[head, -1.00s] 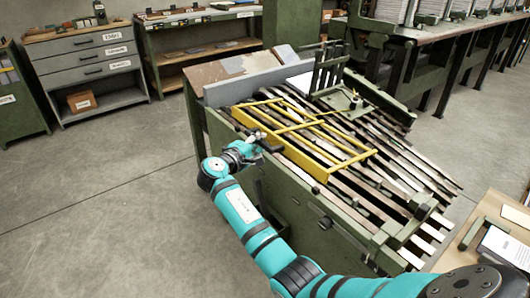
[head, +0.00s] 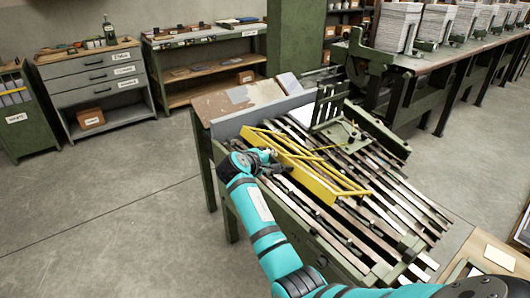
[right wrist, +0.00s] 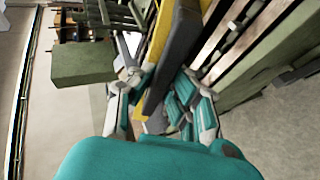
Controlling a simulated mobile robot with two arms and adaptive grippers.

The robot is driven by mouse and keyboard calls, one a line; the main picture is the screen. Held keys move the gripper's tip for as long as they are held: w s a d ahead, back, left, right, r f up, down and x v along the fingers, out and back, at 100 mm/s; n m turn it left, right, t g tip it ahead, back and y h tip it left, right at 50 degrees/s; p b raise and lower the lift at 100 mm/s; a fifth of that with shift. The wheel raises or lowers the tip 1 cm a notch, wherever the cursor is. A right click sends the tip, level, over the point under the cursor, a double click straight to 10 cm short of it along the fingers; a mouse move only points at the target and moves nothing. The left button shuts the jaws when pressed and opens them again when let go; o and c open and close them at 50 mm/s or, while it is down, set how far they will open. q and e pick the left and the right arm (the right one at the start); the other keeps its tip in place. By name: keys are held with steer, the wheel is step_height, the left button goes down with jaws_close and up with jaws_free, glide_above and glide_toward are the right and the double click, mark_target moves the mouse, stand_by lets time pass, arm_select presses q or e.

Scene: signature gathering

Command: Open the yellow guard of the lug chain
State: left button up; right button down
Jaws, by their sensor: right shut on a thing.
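The yellow guard (head: 312,180) is a long frame over the lug chain (head: 395,205). It stands tilted up, with its broad yellow side facing me and its bars close together in the head view. My right gripper (head: 272,161) is at the guard's near long side, toward its left end. In the right wrist view its fingers (right wrist: 160,100) are around a dark bar (right wrist: 178,50) that runs along the yellow guard (right wrist: 155,50), and they are shut on it. The exact contact is partly hidden by the fingers. My left gripper is not in view.
The green machine frame (head: 300,235) stands below the chain, close to my right arm. A drawer cabinet (head: 98,80) and a green workbench (head: 205,60) are along the back wall. A wooden table (head: 495,255) is at the lower right. Floor at left is clear.

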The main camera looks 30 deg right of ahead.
steer(key=d+r+y+p, duration=0.1)
steer(key=r+p, duration=0.1)
steer(key=p, duration=0.1)
steer(key=d+r+p, duration=0.2)
steer(key=r+p, duration=0.1)
steer(key=p, duration=0.1)
steer(key=d+r+y+p, duration=0.1)
steer(key=r+p, duration=0.1)
steer(key=p, duration=0.1)
steer(key=shift+w+d+r+m+g+y, duration=0.15)
steer(key=shift+d+r+m+g+y, duration=0.15)
steer(key=shift+m, duration=0.1)
steer(key=d+r+y+p, duration=0.2)
steer(key=d+r+p, duration=0.1)
steer(key=d, duration=0.5)
steer(key=w+d+r+m+y+p, duration=0.1)
steer(key=d+r+y+p, duration=0.2)
steer(key=d, duration=0.6)
steer(key=shift+w+d+r+g, duration=0.25)
steer(key=shift+r+g, duration=0.15)
steer(key=shift+r, duration=0.3)
steer(key=c, duration=1.3)
jaws_free()
steer(key=shift+c, duration=0.2)
steer(key=shift+o, duration=0.3)
steer(key=shift+a, duration=0.15)
